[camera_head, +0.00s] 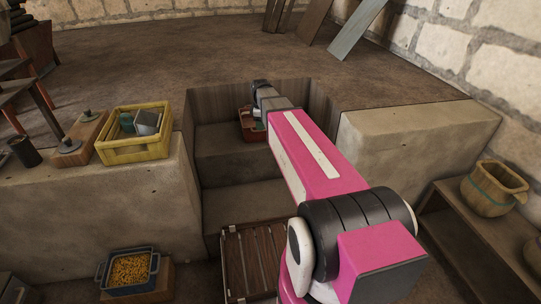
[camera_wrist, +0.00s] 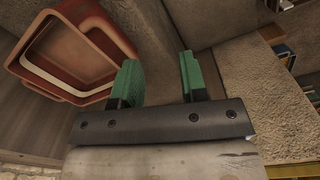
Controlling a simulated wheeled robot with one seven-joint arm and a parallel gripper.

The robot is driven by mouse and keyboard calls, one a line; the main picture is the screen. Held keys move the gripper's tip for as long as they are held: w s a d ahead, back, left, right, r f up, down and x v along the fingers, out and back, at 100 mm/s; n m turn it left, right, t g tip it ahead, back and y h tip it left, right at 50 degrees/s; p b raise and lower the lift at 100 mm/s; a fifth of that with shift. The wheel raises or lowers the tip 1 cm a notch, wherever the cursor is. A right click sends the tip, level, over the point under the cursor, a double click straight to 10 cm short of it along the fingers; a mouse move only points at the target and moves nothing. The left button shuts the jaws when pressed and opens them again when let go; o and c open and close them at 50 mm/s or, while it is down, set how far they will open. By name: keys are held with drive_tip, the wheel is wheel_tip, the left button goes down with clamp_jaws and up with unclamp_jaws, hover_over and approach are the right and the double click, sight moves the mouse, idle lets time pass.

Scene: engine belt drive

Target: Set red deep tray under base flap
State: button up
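The red deep tray (camera_head: 246,136) sits on the upper step of the recess in the stone block, partly hidden by my arm. In the wrist view the tray (camera_wrist: 112,40) is at the upper left, with its open, pale-lined inside facing me. My gripper (camera_wrist: 160,75) has two green fingers spread wide, with only bare stone seen between them. The left finger is close beside the tray's near wall; I cannot tell whether they touch. A brown slatted wooden panel (camera_head: 236,262) lies at the foot of the recess. I cannot tell whether it is the base flap.
A yellow crate (camera_head: 135,152) with items stands on the left ledge. A blue bin of yellow pieces (camera_head: 131,270) sits low at the left. A pot (camera_head: 493,188) stands on the right shelf. The recess walls close in around my gripper.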

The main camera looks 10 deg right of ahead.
drive_tip(key=s+f+m, duration=0.4)
drive_tip(key=s+m, duration=0.2)
drive_tip(key=s, duration=0.4)
drive_tip(key=s+d+f+m, duration=0.1)
drive_tip(key=s+f+m, duration=0.2)
drive_tip(key=s+m, duration=0.4)
drive_tip(key=s, duration=0.4)
drive_tip(key=shift+s+f+m, duration=0.3)
drive_tip(key=shift+f, duration=0.05)
drive_tip(key=shift+s, duration=0.15)
drive_tip(key=c, duration=0.4)
drive_tip(key=n, duration=1.7)
approach(260, 137)
drive_tip(key=shift+f, duration=2.85)
